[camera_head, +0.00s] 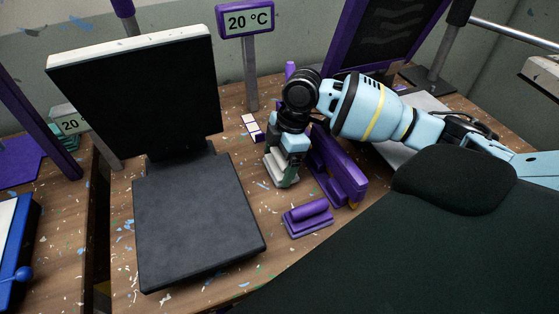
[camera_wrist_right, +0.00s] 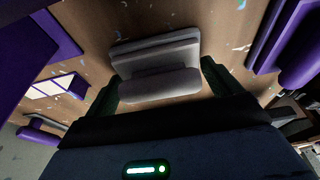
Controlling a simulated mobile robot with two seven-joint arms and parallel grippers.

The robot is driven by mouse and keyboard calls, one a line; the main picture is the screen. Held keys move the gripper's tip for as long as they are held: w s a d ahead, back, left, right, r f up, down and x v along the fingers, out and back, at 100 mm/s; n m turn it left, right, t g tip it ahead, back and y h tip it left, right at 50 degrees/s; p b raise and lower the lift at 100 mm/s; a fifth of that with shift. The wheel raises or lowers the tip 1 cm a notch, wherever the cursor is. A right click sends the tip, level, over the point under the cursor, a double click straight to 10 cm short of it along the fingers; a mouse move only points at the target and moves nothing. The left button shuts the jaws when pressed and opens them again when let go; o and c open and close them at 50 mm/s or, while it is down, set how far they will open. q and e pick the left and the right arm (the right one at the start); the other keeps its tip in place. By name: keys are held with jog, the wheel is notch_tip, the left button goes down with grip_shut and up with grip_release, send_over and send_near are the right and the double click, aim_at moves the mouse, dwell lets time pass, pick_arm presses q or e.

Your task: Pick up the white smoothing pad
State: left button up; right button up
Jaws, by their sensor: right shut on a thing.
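The white smoothing pad (camera_head: 277,172) is a pale block with a rounded grip, at the table's middle beside the dark hinged screen. My right gripper (camera_head: 288,157) points down over it and is shut on it, partly hiding it. In the right wrist view, the pad (camera_wrist_right: 155,55) lies between the two dark green fingers (camera_wrist_right: 160,84), one at each end of its grip. I cannot tell whether its base touches the table. My left gripper is not in view.
The hinged screen (camera_head: 135,100) stands open left of the pad, its dark grey lower panel (camera_head: 195,215) flat. A purple block (camera_head: 308,218) lies in front, and a purple tool (camera_head: 340,168) stands close at right. A 20 °C sign (camera_head: 245,20) stands behind. Paint flecks cover the wooden table (camera_head: 285,255).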

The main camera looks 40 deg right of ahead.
aim_at(277, 159)
notch_tip(277, 159, up, 10)
jog(key=shift+f+p, duration=0.1)
jog(key=shift+p, duration=0.3)
jog(key=o, duration=0.4)
jog(key=shift+c, duration=1.4)
jog(key=shift+s+a+m, duration=0.3)
jog(key=shift+a+m, duration=0.2)
jog(key=shift+m, duration=0.3)
jog(key=s+a+m+t+h, duration=0.2)
jog(key=s+a+m, duration=0.4)
jog(key=m, duration=0.7)
jog(key=shift+a+r+m+t+h, duration=0.3)
jog(key=shift+a+r+m+h, duration=0.1)
jog(key=shift+a+r+h, duration=0.1)
